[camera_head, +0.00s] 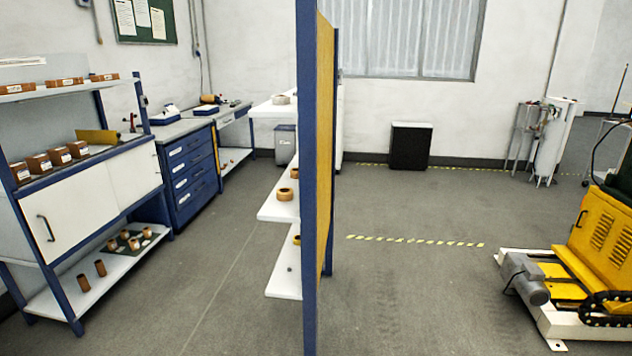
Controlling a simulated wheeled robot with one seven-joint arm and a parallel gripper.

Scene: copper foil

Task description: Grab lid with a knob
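I cannot make out a lid with a knob for certain in the head view. Small round items sit on the white shelves of the partition: a tan ring-like piece (285,194) on the middle shelf and a tiny dark item (290,268) on the lowest one. They are too small to identify. Several copper-brown cylinders, among them one upright piece (83,282), stand on the low shelf of the left bench. My gripper is not in view.
A blue-framed partition (310,180) stands upright close ahead and hides part of the room. The left workbench (90,190) and blue drawer cabinet (190,170) line the left side. A yellow machine (590,250) stands at right. Grey floor (410,300) is clear between partition and machine.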

